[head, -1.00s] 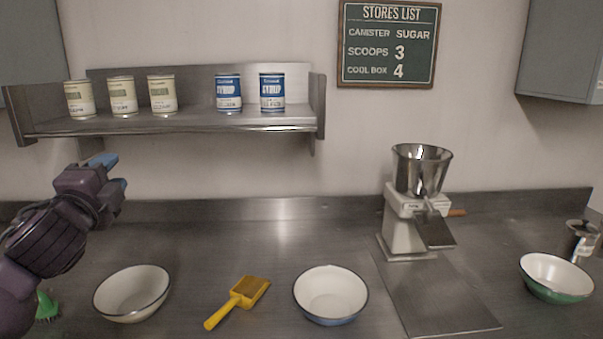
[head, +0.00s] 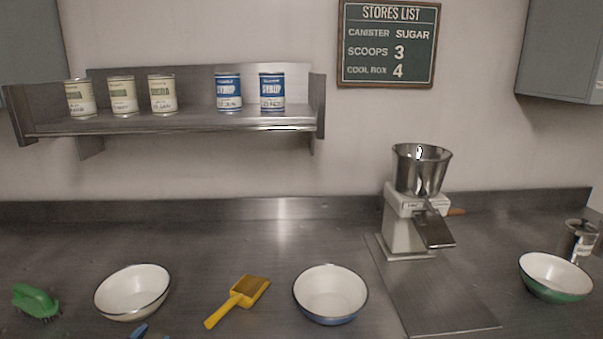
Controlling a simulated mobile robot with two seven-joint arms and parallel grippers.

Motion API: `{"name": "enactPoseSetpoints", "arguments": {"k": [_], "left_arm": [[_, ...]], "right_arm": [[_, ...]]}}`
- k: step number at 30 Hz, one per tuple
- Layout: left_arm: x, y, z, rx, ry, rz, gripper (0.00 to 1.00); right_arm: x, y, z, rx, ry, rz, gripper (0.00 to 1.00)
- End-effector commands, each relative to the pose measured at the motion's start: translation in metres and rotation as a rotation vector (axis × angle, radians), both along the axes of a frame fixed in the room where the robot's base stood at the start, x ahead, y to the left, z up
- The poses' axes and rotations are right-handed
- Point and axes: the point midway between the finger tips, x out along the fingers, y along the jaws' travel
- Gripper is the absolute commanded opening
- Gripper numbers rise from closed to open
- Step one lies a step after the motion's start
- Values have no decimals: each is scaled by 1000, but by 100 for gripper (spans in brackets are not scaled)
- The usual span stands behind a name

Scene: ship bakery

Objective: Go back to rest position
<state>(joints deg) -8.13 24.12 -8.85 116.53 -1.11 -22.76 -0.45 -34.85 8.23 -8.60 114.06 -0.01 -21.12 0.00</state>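Only the blue fingertips of my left gripper (head: 152,334) show at the bottom edge, just below the cream bowl (head: 131,293). The two tips stand apart with nothing seen between them; the rest of the gripper is out of the picture. My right gripper is not in view.
On the steel counter are a green brush (head: 36,301), a yellow scoop (head: 238,300), a blue-rimmed bowl (head: 330,294), a mill (head: 408,215), a green bowl (head: 554,277) and a metal canister (head: 578,240). A shelf (head: 190,123) with several cans is above. The counter's back strip is mostly clear.

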Motion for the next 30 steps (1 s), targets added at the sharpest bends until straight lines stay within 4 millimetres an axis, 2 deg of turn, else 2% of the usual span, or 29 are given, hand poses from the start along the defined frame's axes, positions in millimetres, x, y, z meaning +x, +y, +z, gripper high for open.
{"name": "enactPoseSetpoints", "arguments": {"k": [1,6,9,12,15,18,30], "left_arm": [[-19,-2,-29,-53,53,23,41],[-82,-9,-104,-179,207,107,41],[-121,-13,-138,-231,292,159,41],[-153,-16,-161,-268,354,201,41],[-175,-17,-174,-285,394,228,41],[-187,-16,-180,-287,416,240,41],[-190,-15,-182,-285,422,242,41]], "right_arm": [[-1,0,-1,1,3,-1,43],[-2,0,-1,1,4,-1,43],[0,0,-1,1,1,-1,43],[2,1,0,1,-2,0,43],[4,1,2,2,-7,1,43],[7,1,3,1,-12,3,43],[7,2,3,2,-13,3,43]]}}
